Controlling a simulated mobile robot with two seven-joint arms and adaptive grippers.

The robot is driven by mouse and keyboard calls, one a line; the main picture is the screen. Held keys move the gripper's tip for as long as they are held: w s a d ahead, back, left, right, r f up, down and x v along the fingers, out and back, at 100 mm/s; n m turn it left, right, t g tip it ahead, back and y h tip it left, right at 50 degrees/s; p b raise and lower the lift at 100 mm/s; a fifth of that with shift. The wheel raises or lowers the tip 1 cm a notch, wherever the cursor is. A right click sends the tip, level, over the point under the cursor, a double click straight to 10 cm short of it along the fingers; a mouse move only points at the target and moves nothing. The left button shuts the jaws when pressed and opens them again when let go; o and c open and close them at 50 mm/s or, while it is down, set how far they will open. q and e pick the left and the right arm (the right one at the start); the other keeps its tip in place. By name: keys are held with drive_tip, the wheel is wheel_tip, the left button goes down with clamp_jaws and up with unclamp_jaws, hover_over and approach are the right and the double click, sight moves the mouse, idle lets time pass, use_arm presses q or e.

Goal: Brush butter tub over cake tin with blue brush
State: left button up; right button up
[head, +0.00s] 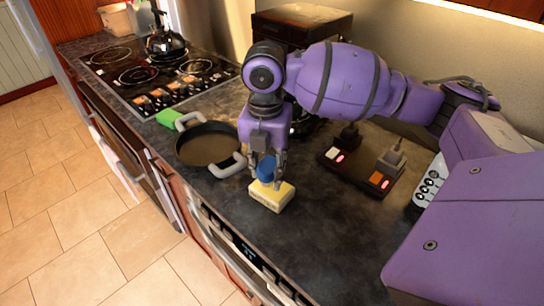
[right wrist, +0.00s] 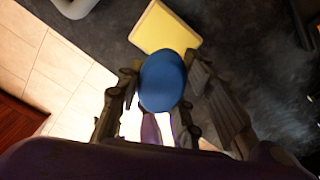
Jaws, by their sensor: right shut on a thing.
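My right gripper (head: 267,168) points down over the counter and is shut on the blue brush (head: 265,171). The brush also shows in the right wrist view (right wrist: 162,80), between the two fingers. The butter tub (head: 270,197), a pale yellow block, sits on the counter just under the brush; in the right wrist view (right wrist: 164,30) it lies beyond the brush. I cannot tell whether brush and tub touch. The cake tin (head: 208,146), dark and round with light grey handles, stands to the left of the gripper. My left gripper is not in view.
A green block (head: 169,118) lies behind the tin. A cooktop (head: 160,78) with a black kettle (head: 165,40) is at the far left. A dark power strip (head: 362,170) with plugs lies to the right. The counter in front of it is clear.

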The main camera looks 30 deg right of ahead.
sight(272, 172)
drive_tip(key=n, duration=0.3)
drive_tip(key=w+d+n, duration=0.1)
drive_tip(key=n, duration=0.1)
drive_tip(key=shift+r+n, duration=0.3)
drive_tip(key=n, duration=0.3)
drive_tip(key=d+n, duration=0.1)
drive_tip(key=n, duration=0.1)
drive_tip(key=shift+w+r, duration=0.15)
drive_tip(key=shift+w, duration=0.2)
drive_tip(key=shift+f, duration=0.6)
wheel_tip(272, 172, down, 4)
drive_tip(key=shift+r+b, duration=0.15)
drive_tip(key=shift+b, duration=0.75)
drive_tip(key=shift+f+b, duration=0.3)
drive_tip(key=shift+f, duration=0.25)
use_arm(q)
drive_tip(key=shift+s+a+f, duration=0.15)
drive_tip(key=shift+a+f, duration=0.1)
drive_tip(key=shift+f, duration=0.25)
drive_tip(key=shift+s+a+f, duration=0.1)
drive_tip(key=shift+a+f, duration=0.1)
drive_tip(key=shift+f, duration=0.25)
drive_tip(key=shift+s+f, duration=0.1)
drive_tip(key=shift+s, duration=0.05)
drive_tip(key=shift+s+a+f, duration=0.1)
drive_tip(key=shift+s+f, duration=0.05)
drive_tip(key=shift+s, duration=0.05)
